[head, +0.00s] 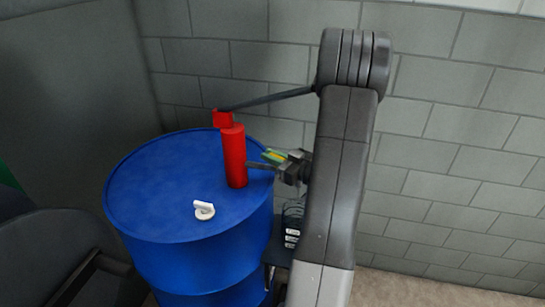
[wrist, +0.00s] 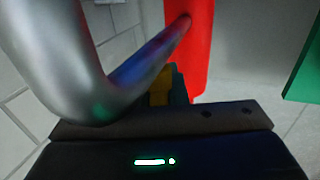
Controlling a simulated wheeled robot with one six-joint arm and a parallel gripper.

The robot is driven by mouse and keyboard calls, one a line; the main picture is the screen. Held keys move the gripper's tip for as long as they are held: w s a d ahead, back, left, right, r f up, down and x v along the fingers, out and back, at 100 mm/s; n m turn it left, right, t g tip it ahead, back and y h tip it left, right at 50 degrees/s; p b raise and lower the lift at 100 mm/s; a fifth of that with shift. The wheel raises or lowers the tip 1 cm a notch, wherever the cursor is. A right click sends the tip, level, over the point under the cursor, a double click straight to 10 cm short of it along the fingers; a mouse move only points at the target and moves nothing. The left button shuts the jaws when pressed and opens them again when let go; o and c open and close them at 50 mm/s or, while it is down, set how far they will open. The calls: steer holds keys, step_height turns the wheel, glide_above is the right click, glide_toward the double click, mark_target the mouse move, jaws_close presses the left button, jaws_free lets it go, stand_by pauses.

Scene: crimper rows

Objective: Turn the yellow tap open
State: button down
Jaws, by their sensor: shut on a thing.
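The yellow tap (head: 274,155) is a small yellow piece beside the red cylinder (head: 234,155), which stands on the blue drum (head: 150,160). My gripper (head: 267,161) is at the tap, to the right of the cylinder, and is shut on it. In the wrist view, a bit of the yellow tap (wrist: 160,88) shows at my gripper (wrist: 168,82). A silver bent pipe (wrist: 75,70) crosses in front and runs to the red cylinder (wrist: 195,50). It hides much of the tap and fingers. The tap's turn angle cannot be told.
A red block (head: 222,118) tops the cylinder, and a dark rod (head: 270,99) runs from it to the right, behind my arm. A small white curled piece (head: 204,210) lies on the drum. A grey block wall (head: 450,130) stands close behind. Dark shapes fill the lower left.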

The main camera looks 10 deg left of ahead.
steer(key=shift+s+n+g+y, duration=0.15)
steer(key=shift+n+g+y, duration=0.2)
steer(key=shift+n+g, duration=1)
steer(key=shift+s+n+g+y, duration=0.15)
steer(key=shift+n+g+y, duration=0.4)
steer(key=shift+g, duration=1.3)
steer(key=c, duration=1.4)
jaws_free()
steer(key=shift+c, duration=0.2)
steer(key=d+b, duration=0.1)
steer(key=d, duration=1.2)
steer(key=shift+s+d, duration=0.15)
steer(key=shift+d, duration=0.25)
steer(key=shift+a, duration=0.1)
